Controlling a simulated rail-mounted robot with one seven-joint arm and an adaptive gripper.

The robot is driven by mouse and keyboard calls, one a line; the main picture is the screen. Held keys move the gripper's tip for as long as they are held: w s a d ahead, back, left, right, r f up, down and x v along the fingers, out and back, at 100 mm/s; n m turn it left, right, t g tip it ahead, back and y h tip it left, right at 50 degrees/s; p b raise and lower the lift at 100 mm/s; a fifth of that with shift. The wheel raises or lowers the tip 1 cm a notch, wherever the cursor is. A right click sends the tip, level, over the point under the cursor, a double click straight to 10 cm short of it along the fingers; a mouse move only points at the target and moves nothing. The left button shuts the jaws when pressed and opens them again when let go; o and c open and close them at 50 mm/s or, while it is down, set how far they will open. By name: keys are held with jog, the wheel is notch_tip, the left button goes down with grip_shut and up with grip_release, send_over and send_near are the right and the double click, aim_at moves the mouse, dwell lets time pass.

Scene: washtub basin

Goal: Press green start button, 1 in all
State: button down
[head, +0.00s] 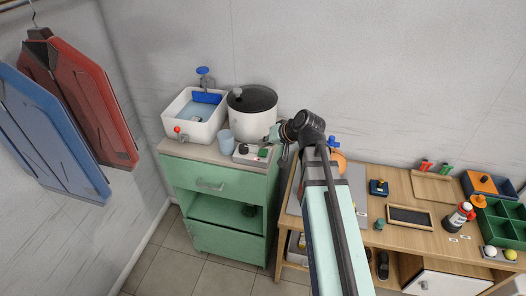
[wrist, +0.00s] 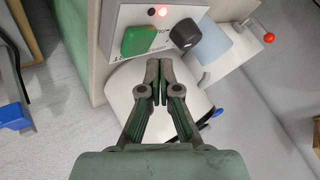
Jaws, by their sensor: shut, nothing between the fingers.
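The green start button (head: 263,152) is on a small white control box (head: 246,154) at the right front of the cabinet top. My gripper (wrist: 157,82) is shut and empty. Its fingertips appear just below the green button in the wrist view, with no clear contact. In the head view my gripper (head: 276,133) hangs beside the white washtub drum (head: 252,122), behind the box.
A blue cup (head: 226,137) stands left of the box. A white basin (head: 196,116) with a red-knobbed lever is farther left. The green cabinet (head: 210,183) supports these. A wooden desk (head: 400,218) with trays and bottles stands right. Clothes hang far left.

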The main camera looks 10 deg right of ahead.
aim_at(265, 152)
jog(key=shift+r+p, duration=1.3)
jog(key=shift+r, duration=1)
